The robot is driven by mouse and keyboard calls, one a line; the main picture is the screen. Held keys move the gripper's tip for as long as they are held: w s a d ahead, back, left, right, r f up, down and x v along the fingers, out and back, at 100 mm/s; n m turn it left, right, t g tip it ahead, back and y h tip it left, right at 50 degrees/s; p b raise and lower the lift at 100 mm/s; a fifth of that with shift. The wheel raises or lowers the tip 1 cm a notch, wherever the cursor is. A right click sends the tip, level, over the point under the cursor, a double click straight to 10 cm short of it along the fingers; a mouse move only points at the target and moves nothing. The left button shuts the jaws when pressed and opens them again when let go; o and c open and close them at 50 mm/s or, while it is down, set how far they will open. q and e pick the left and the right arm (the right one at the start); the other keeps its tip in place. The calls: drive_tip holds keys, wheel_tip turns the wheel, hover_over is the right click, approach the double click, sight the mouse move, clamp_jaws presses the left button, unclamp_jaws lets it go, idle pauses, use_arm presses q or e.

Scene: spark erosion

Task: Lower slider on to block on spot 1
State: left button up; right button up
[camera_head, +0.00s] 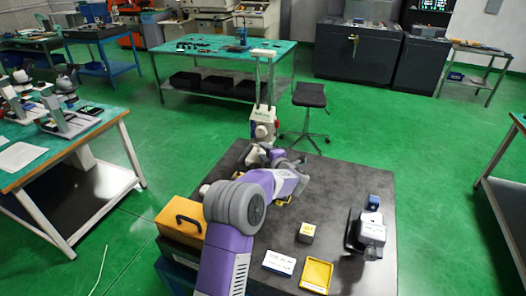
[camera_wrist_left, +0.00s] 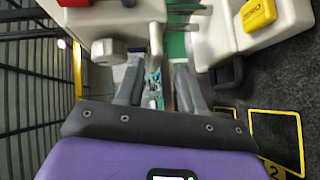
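A tall height gauge with a pale post (camera_head: 258,82) stands at the far edge of the dark table. A white box-shaped part, apparently the slider (camera_head: 262,124), sits low on it. My left gripper (camera_head: 272,158) is close in front of it, partly hidden by my purple arm. In the left wrist view, my gripper's fingers (camera_wrist_left: 160,85) are apart with a gap between them. A white body with a yellow ZERO button (camera_wrist_left: 258,14) and a grey knob (camera_wrist_left: 110,48) are just beyond. A yellow outline marked 2 (camera_wrist_left: 277,112) is at the right. Spot 1 and any block on it cannot be made out.
The dark table (camera_head: 345,195) also holds an orange case (camera_head: 181,221), a small yellow-topped cube (camera_head: 307,232), a white card (camera_head: 279,262), a yellow tray (camera_head: 316,274) and a grey-white device (camera_head: 371,232). Its right rear is fairly clear. A stool (camera_head: 309,96) stands behind.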

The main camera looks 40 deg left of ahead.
use_arm(q)
drive_tip(key=v, duration=0.6)
drive_tip(key=shift+a+r, duration=0.1)
idle(0.3)
